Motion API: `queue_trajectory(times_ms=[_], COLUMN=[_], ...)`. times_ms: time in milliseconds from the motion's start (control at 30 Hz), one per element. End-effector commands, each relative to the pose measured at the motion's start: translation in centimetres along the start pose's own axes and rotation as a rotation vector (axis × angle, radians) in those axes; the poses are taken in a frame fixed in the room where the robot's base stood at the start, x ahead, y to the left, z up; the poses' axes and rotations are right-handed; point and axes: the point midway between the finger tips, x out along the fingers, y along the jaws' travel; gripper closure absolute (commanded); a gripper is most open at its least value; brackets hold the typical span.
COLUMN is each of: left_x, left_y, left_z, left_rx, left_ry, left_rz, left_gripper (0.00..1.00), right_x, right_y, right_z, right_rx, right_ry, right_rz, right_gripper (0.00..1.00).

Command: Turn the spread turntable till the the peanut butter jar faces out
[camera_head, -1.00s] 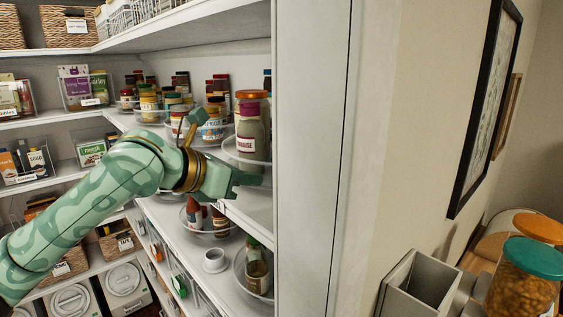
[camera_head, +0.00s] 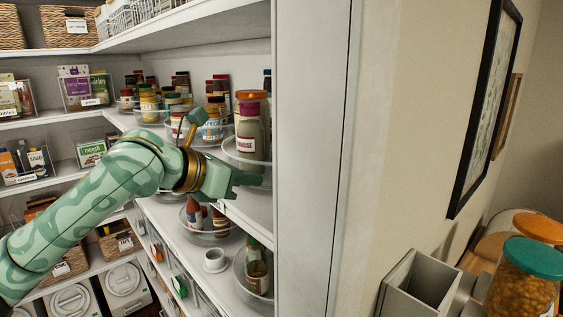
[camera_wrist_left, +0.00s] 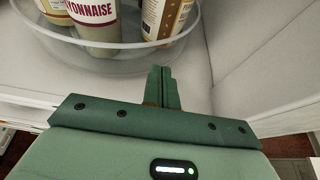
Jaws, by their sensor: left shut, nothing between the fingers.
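The clear round spread turntable (camera_head: 238,160) sits on the shelf beside the white end panel; its rim also shows in the left wrist view (camera_wrist_left: 105,58). My right gripper is not in view.
The white end panel (camera_head: 310,150) stands just right of my left gripper. More jars (camera_head: 210,130) stand farther back on the shelf. A lower shelf holds bottles (camera_head: 257,272) and a small white cup (camera_head: 214,260). Lidded jars (camera_head: 525,280) stand at the lower right.

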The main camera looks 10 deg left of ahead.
Motion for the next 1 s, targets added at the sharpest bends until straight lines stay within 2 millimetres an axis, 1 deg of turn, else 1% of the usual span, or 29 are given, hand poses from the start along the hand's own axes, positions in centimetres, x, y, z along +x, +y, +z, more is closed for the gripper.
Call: queue_trajectory(times_ms=[367,1000], left_x=[0.1,1.2], left_y=[0.1,0.8], left_z=[0.1,0.5], left_rx=[0.000,0.000], left_ry=[0.000,-0.001], left_rz=[0.000,0.000], left_gripper=[1.00,1.00], right_x=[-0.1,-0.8], right_y=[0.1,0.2], right_z=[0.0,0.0], right_rx=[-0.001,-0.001], right_ry=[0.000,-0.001], right_rz=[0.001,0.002], right_gripper=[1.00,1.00])
